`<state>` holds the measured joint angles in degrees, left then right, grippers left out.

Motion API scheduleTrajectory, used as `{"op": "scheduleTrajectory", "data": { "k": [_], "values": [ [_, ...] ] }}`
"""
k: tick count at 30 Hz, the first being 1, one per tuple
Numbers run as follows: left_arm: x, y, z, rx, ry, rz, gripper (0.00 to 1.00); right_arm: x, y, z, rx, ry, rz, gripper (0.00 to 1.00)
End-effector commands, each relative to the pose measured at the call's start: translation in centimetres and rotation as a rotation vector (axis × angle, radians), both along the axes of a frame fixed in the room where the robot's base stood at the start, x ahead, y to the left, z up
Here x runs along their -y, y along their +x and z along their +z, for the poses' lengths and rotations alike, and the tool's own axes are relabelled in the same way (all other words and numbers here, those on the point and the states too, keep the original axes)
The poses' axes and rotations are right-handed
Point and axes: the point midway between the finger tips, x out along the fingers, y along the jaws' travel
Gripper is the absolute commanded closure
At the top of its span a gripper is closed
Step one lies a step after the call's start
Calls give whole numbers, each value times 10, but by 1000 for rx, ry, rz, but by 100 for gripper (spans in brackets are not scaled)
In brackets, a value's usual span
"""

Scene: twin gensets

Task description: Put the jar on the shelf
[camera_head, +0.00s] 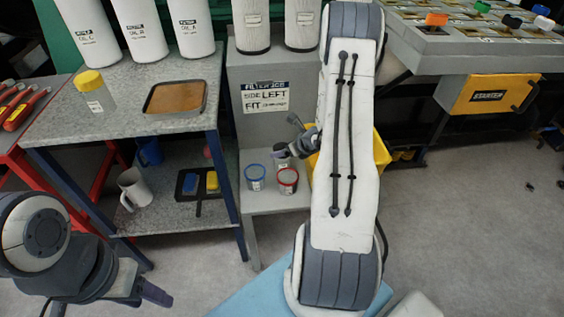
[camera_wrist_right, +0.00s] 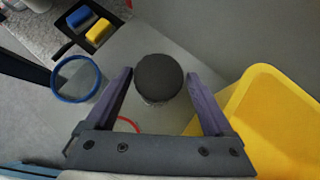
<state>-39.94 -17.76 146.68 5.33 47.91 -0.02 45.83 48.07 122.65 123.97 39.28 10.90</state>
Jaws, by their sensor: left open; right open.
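A small jar with a black lid (camera_wrist_right: 158,78) stands upright between the fingers of my open right gripper (camera_wrist_right: 159,74), seen from above, with a gap on each side. In the head view this dark-lidded jar (camera_head: 281,157) is on the low grey ledge, partly hidden by the right gripper (camera_head: 296,142). A blue-rimmed container (camera_head: 255,178) and a red-rimmed container (camera_head: 288,182) stand beside it. A clear jar with a yellow lid (camera_head: 94,90) stands on the speckled table top. The table's lower shelf (camera_head: 172,216) is below. My left gripper (camera_head: 152,292) is at the bottom left, open and empty.
A yellow bin (camera_wrist_right: 272,120) is close to the right of my right gripper. A black tray (camera_head: 190,192) with blue and yellow blocks and a white mug (camera_head: 133,188) occupy the lower shelf. A brown tray (camera_head: 175,97) and several filters occupy the top.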

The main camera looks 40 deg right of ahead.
Motion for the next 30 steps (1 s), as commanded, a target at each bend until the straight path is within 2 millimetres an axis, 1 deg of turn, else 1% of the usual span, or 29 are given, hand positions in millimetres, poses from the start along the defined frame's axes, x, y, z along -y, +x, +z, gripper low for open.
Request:
{"op": "scheduleTrajectory", "data": {
  "k": [1, 3, 7, 10, 16, 17, 18, 20, 21, 22, 23, 28, 30],
  "values": [
    [0, 0, -3, 0, 0, 0, 50, -2, 6, -9, -2, 2, 4, 13],
    [0, 0, -5, 0, 0, 0, 50, -3, 14, -17, -1, 1, 4, 13],
    [0, 0, -7, 0, 0, 0, 50, -3, 25, -27, -1, 1, 2, 13],
    [0, 0, -7, 0, 0, 0, 50, -3, 29, -30, 0, 0, 1, 13],
    [0, 0, -7, 0, 0, 0, 50, -3, 29, -29, 0, 0, 1, 13],
    [0, 0, -7, 0, 0, 0, 50, -3, 29, -29, 0, 0, 1, 24],
    [0, 0, -7, 0, 0, 0, 50, -3, 29, -29, 0, 0, 1, 40],
    [0, 0, -7, 0, 0, 0, 50, -3, 29, -29, 0, 0, 1, 62],
    [0, 0, -7, 0, 0, 0, 50, -3, 29, -29, 0, 0, 1, 78],
    [0, 0, -7, 0, 0, 0, 50, -3, 29, -29, 0, 0, 1, 83],
    [0, 0, -7, 0, 0, 0, 50, -3, 29, -29, 0, 0, 1, 92],
    [0, 0, -7, 0, 0, 0, 50, -3, 29, -29, 0, 0, 1, 92],
    [0, 0, -5, 0, 0, 0, 50, -3, 29, -25, 1, -1, 2, 92]
  ]
}}
